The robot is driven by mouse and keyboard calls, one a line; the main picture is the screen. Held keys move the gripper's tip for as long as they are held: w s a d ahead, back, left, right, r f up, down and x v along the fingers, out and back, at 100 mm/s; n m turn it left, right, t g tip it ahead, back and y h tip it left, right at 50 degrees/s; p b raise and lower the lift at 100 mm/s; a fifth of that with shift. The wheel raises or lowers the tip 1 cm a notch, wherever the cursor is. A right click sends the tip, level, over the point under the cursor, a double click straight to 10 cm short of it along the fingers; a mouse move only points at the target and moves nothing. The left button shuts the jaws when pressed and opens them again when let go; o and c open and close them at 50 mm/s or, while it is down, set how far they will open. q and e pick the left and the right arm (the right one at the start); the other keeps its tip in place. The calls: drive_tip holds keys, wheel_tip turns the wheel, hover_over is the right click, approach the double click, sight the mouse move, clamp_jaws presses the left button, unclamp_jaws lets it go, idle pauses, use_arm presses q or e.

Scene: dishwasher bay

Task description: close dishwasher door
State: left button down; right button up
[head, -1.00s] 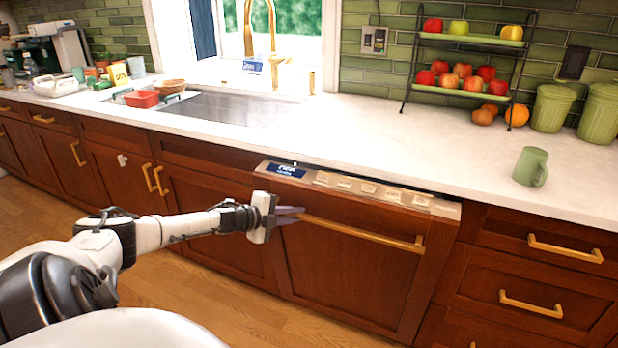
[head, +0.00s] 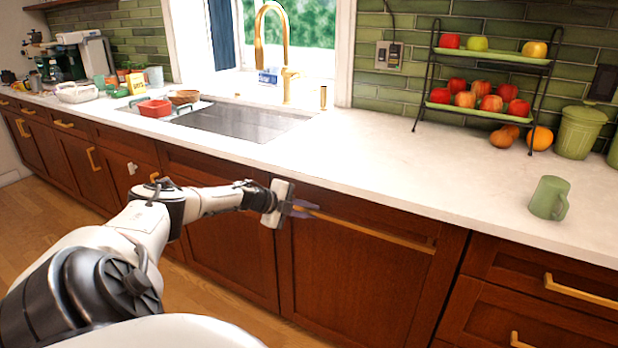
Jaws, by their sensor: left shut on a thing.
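The dishwasher door (head: 355,275) is a dark wood panel under the counter, with a long gold handle (head: 375,233) across its top. It stands upright and looks flush with the cabinets, and its top control strip does not show. My left gripper (head: 303,209) is at the left end of the handle, its fingers shut on it. The fingertips partly cover that end of the handle. My right gripper is not in view.
The white countertop (head: 400,160) overhangs just above the door. A green mug (head: 549,198) stands near its front edge at right. A two-tier fruit rack (head: 488,116) stands at the back. Drawers with gold handles (head: 575,290) are right of the door.

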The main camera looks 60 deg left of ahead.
use_arm(q)
drive_tip(key=c, duration=1.8)
unclamp_jaws()
drive_tip(key=shift+w+a+r, duration=0.3)
drive_tip(key=shift+w+r, duration=0.05)
drive_tip(key=shift+r, duration=0.25)
drive_tip(key=shift+o, duration=0.2)
drive_tip(key=shift+s+a+r+p, duration=0.1)
drive_tip(key=shift+s+p, duration=0.2)
drive_tip(key=shift+s, duration=0.1)
drive_tip(key=f+p+v, duration=0.1)
drive_tip(key=p+v, duration=0.4)
drive_tip(key=v, duration=0.4)
drive_tip(key=shift+s+d, duration=0.4)
drive_tip(key=shift+s, duration=0.1)
